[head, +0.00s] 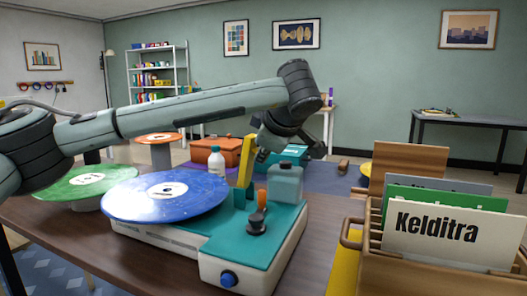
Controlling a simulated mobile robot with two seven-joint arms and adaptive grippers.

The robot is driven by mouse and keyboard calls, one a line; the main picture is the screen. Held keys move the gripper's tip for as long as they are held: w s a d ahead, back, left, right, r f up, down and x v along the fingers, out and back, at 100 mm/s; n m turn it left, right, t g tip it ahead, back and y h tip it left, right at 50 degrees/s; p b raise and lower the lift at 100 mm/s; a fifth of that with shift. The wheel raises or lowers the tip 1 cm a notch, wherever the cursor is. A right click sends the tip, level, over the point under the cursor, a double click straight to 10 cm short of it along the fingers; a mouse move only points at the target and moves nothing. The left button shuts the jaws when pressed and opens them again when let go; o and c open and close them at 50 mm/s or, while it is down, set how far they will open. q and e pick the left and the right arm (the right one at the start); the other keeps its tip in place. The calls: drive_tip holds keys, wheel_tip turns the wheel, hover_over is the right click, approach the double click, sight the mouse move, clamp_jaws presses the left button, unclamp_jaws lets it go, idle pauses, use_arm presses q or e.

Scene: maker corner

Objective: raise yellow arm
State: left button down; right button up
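The yellow arm (246,163) is a flat bar standing steeply up from the teal-topped player (224,257), just right of the blue disc (166,194). My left gripper (267,148) is at the upper right of the yellow arm, with the wrist bent down from above. In this view the gripper overlaps the space close beside the bar's upper end. I cannot tell whether they touch, or whether the fingers are open or shut. My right gripper is not in view.
A wooden crate of sleeves (428,236) stands close on the right. A white bottle (216,161) and a green disc (88,187) are behind and left.

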use_arm(q)
drive_tip(key=c, duration=1.5)
unclamp_jaws()
drive_tip(key=shift+d, duration=0.1)
drive_tip(key=shift+o, duration=0.2)
drive_tip(key=v, duration=1.2)
